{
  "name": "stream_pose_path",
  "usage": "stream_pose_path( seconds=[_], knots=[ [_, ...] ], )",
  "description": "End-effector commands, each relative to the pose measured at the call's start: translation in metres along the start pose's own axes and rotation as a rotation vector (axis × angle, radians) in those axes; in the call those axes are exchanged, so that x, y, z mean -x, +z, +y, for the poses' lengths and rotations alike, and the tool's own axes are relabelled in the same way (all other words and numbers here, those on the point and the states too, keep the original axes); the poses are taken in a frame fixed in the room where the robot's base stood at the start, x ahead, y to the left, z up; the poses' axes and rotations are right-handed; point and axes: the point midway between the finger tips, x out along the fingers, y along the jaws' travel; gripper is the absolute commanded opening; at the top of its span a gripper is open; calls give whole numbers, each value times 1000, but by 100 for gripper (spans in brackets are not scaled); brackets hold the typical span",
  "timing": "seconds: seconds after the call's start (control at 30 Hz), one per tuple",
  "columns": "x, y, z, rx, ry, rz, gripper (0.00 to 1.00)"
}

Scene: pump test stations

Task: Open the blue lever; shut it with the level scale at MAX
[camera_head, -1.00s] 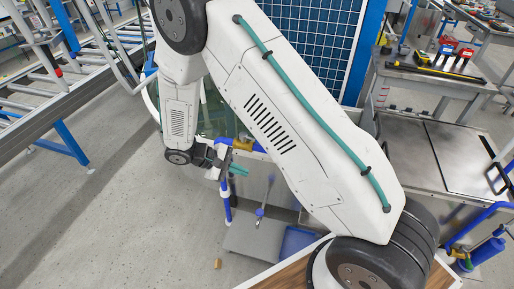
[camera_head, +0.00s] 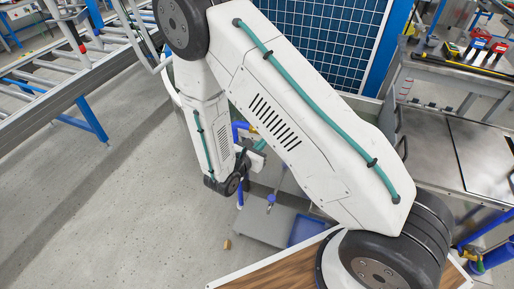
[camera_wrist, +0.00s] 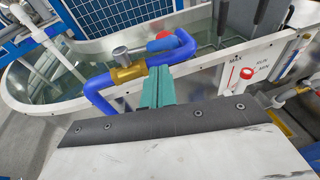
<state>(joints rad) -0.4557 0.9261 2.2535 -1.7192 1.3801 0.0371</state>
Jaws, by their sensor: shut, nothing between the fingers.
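In the wrist view, a brass valve (camera_wrist: 128,74) sits on a thick blue pipe (camera_wrist: 98,92). A grey stem (camera_wrist: 121,54) rises from it, and a blue lever (camera_wrist: 158,46) extends to the right beside a red part. My gripper (camera_wrist: 157,76) has its teal fingers shut together and empty, just in front of the pipe. Whether they touch it I cannot tell. The level scale (camera_wrist: 236,75) is a white plate marked MAX, with a red marker; the exact level is unclear. In the head view my gripper (camera_head: 258,147) is mostly behind my arm, which hides the valve.
A glass-walled tank (camera_wrist: 75,65) with a white rim lies behind the pipe. In the head view, a grey platform (camera_head: 255,222) with a blue tray (camera_head: 306,230) stands low below the gripper. A roller conveyor (camera_head: 50,75) is at left. Open floor lies between.

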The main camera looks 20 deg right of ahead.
Motion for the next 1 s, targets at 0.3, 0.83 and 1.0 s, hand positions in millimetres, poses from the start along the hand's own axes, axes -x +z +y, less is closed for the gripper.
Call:
stream_pose_path(
  seconds=[0.3,0.83,1.0],
  knots=[
    [-66,0,-1,-2,-5,0,0],
    [-90,0,0,-2,0,1,0],
    [-94,0,-1,-2,-2,1,0]
  ],
)
